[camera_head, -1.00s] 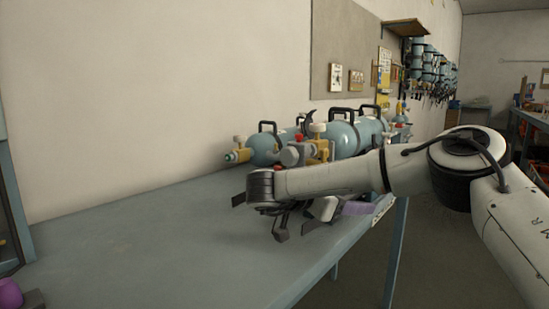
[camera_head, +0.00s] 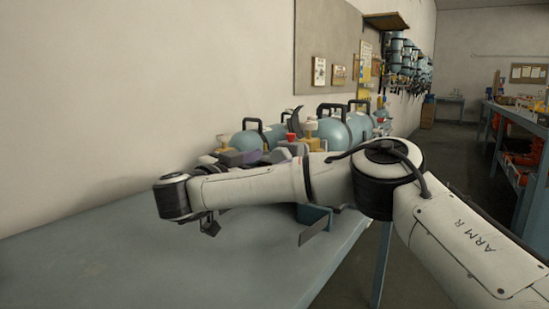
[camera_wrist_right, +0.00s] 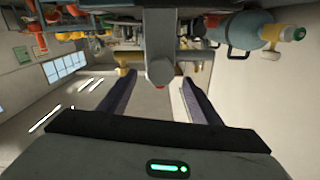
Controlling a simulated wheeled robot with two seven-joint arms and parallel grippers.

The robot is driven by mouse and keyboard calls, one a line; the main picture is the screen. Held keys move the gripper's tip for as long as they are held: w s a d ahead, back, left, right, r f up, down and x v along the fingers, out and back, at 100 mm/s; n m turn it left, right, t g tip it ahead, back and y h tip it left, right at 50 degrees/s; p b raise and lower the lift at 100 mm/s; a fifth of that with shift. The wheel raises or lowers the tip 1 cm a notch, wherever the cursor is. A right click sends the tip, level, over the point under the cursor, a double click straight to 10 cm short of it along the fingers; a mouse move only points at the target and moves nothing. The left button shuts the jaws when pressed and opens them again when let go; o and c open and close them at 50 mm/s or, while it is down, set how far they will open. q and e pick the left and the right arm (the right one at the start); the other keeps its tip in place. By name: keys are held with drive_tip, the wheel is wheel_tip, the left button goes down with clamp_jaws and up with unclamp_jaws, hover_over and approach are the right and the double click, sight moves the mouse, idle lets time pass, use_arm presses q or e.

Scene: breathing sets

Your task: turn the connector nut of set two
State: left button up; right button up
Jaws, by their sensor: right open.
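Several pale-blue breathing-set cylinders with black handles lie at the back of the bench, a nearer one (camera_head: 246,141) and a larger one (camera_head: 333,131) to its right. I cannot tell which is set two. My right gripper (camera_wrist_right: 159,78) is open, with its two dark fingers apart. In the right wrist view a grey round fitting (camera_wrist_right: 160,70) with a reddish end shows between the fingertips; contact is not clear. The connector nut cannot be made out for certain. My left gripper is out of view.
The grey-blue bench (camera_head: 130,260) is clear at the front and left. A plain wall stands behind it, with a pegboard (camera_head: 310,45). More cylinders (camera_head: 400,55) hang farther along. Another bench (camera_head: 520,115) stands across the aisle at right.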

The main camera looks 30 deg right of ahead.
sight(278, 157)
drive_tip(key=shift+x, duration=1.55)
drive_tip(key=c, duration=1)
drive_tip(key=shift+c, duration=0.2)
